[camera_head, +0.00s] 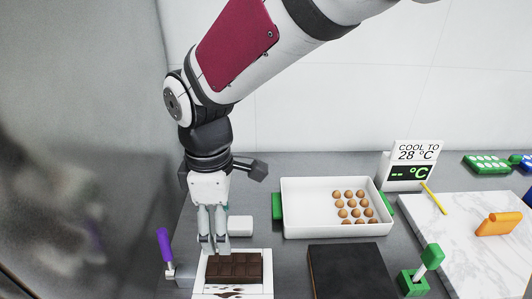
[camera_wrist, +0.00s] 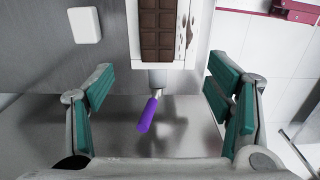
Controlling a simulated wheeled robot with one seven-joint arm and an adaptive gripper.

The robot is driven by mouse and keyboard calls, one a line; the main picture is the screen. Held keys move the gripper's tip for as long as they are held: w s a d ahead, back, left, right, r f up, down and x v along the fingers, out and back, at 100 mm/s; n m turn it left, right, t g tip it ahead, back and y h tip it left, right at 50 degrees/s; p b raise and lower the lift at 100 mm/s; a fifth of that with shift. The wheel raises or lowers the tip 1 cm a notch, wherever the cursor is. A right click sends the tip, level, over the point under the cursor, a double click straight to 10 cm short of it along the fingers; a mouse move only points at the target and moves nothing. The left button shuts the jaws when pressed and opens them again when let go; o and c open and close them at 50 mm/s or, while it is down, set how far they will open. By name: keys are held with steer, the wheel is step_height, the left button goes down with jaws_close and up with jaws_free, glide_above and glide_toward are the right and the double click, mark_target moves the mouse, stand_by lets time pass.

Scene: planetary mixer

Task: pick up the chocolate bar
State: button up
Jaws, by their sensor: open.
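The dark brown chocolate bar (camera_head: 233,267) lies on a white board (camera_head: 265,263) at the lower left of the table in the head view. Brown smears show on the board beside the bar. My gripper (camera_head: 214,248) points down at the bar's far left edge in that view; I cannot tell whether it touches. In the wrist view the bar (camera_wrist: 157,30) is at the top centre, beyond the fingertips. There my gripper (camera_wrist: 160,85) is open, its green pads wide apart with nothing held between them.
A purple-handled tool (camera_head: 165,246) stands left of the board. A small white block (camera_head: 240,226) lies behind it. A white tray (camera_head: 300,222) holds several brown balls. A dark slab (camera_head: 350,272), a green-handled tool (camera_head: 432,256), a temperature sign (camera_head: 412,165) and a marble slab (camera_head: 455,250) are to the right.

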glide_above(234, 264)
steer(key=f, duration=0.5)
steer(key=a+f, duration=0.1)
steer(key=f, duration=0.2)
steer(key=shift+s+f, duration=0.1)
steer(key=shift+s, duration=0.2)
steer(key=shift+w+d+f, duration=0.1)
steer(key=shift+d+f, duration=0.05)
steer(key=shift+f, duration=0.7)
steer(key=shift+w+d+f, duration=0.1)
steer(key=shift+d+f, duration=0.1)
steer(key=shift+f, duration=0.7)
steer(key=shift+d+f, duration=0.15)
steer(key=shift+f, duration=0.7)
steer(key=c, duration=1.3)
